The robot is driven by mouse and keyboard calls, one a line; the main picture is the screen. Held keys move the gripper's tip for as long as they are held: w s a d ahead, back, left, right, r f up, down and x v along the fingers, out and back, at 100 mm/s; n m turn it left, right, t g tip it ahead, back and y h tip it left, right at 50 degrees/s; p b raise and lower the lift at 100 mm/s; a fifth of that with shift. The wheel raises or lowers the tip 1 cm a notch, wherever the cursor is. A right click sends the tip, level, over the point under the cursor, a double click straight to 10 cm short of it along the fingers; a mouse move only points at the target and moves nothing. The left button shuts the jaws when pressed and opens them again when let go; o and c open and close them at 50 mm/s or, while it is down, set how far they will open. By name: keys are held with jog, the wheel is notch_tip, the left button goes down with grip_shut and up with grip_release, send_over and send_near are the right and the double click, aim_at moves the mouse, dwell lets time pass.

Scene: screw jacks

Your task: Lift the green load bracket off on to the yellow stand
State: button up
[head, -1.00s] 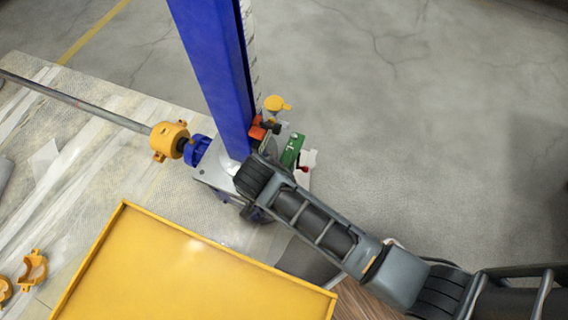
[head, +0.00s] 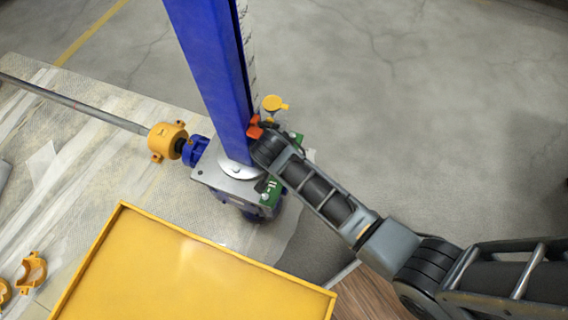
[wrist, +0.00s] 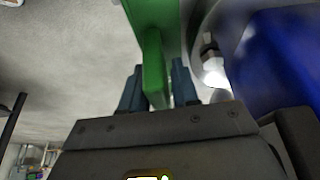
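The green load bracket (head: 270,193) is at the blue jack post, right of its foot, partly hidden behind my arm. In the wrist view the green bracket (wrist: 155,70) comes down between the two dark fingers of my gripper (wrist: 158,88). One finger is close on each side of its narrow edge; whether they press on it is not clear. In the head view my gripper is hidden by my arm. The yellow stand (head: 190,270) has a flat, empty top with a raised rim, in the foreground left of my arm.
The tall blue post (head: 215,80) with a scale rises from a grey base plate beside my wrist. A long shaft with a yellow coupling (head: 168,140) runs in from the left. A small yellow cap (head: 273,104) and an orange part (head: 254,129) are near the post.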

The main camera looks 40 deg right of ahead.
jog(key=shift+c, duration=0.3)
grip_shut()
jog(key=shift+w+r, duration=0.1)
jog(key=shift+r, duration=0.15)
